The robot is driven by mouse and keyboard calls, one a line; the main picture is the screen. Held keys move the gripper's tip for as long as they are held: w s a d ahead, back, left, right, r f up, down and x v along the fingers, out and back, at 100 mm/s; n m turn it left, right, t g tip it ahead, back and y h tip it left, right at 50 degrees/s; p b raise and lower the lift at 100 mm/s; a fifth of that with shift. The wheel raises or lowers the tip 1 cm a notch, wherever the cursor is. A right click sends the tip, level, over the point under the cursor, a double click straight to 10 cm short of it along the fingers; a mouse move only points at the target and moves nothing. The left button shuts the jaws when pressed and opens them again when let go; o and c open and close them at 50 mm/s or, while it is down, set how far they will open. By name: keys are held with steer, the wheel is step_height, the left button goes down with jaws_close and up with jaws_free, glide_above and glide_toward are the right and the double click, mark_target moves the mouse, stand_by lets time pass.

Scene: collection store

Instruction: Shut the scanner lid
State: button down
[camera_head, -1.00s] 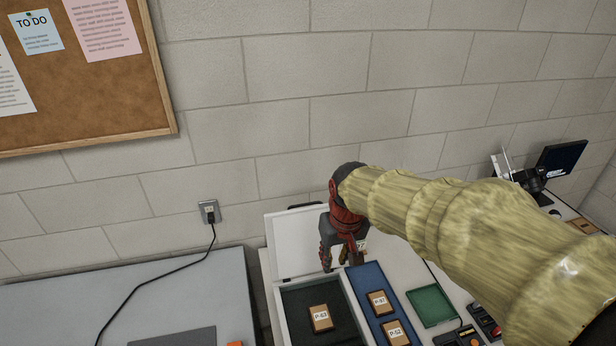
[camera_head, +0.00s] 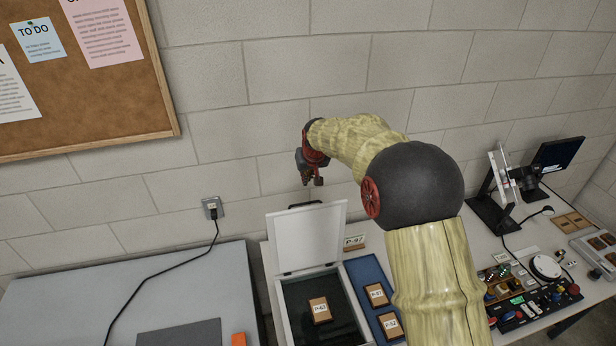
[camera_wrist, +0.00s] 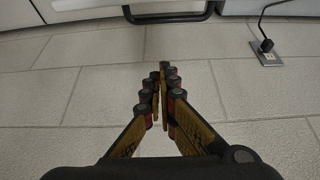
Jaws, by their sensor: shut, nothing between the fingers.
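The scanner (camera_head: 287,322) stands on the table with its white lid (camera_head: 310,240) raised, leaning back toward the wall. A brown block labelled P-63 (camera_head: 320,310) lies on its dark bed. A black handle (camera_head: 306,205) shows at the lid's top edge; what looks like the same black bar is at the top of the wrist view (camera_wrist: 170,16). My gripper (camera_head: 313,184) is above the lid's top edge, near the wall, apart from the lid. In the wrist view my gripper (camera_wrist: 163,68) has its fingers together and empty, with the wall beyond.
A blue tray (camera_head: 362,274) with two labelled blocks lies right of the scanner. A P-97 label (camera_head: 354,242) stands behind it. A grey cabinet (camera_head: 120,295) is at left, with a cable to a wall socket (camera_head: 213,208). A control panel (camera_head: 530,302) sits at right.

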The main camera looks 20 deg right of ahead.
step_height(320, 180, down, 6)
steer(key=s, duration=0.1)
steer(key=shift+p, duration=0.35)
stand_by(0.6)
